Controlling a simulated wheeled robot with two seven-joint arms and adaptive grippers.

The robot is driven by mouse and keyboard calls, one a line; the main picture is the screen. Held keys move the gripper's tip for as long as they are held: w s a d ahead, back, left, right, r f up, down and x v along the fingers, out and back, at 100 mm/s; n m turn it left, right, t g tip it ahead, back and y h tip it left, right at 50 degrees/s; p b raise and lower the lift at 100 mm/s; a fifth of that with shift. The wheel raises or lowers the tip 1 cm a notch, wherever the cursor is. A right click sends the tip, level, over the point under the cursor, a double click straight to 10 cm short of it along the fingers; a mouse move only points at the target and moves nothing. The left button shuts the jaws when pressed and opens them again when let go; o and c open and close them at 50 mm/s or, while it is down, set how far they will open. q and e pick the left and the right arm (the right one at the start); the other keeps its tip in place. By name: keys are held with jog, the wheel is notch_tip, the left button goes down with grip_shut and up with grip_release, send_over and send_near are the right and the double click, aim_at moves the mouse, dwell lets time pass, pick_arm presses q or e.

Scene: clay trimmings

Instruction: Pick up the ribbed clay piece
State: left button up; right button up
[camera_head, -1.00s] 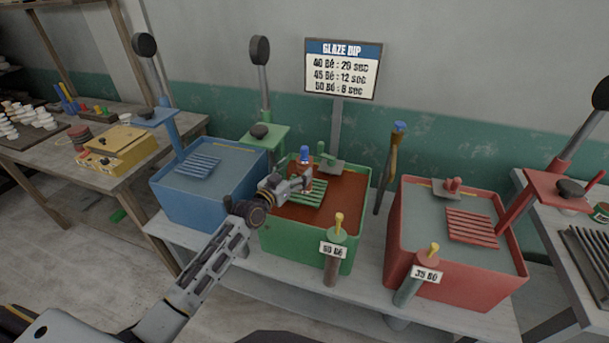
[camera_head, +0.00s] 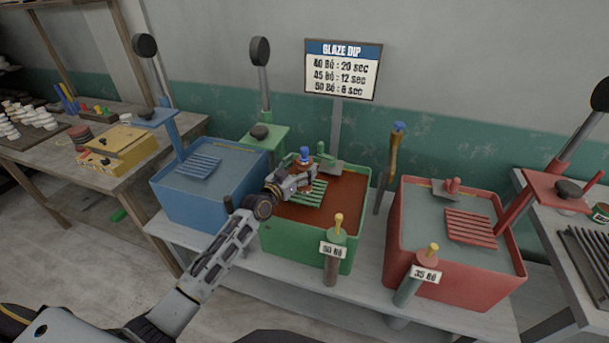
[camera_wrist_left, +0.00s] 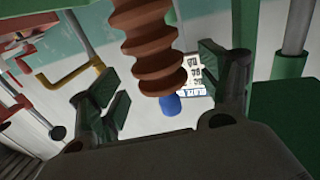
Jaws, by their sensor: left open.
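The ribbed clay piece (camera_wrist_left: 148,45) is brown with stacked ridges and a blue end. In the left wrist view it lies between the two fingers. In the head view its blue end and a bit of brown (camera_head: 304,161) show above the green tank; my gripper hides the lower part. My left gripper (camera_head: 303,179) is over the green tank, right at the piece. Its fingers (camera_wrist_left: 158,70) are open, one on each side of the piece, with gaps showing. My right gripper is not in view.
The green tank (camera_head: 283,235) of brown liquid stands between a blue tank (camera_head: 185,215) and a red tank (camera_head: 460,288). A green slatted rack (camera_head: 316,194) lies at the gripper. A brown-handled tool (camera_head: 393,160) stands to the right. A glaze sign (camera_head: 341,70) is behind.

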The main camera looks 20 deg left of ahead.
pick_arm(q)
jog(key=shift+x, duration=1.4)
grip_shut()
jog(key=shift+r, duration=0.15)
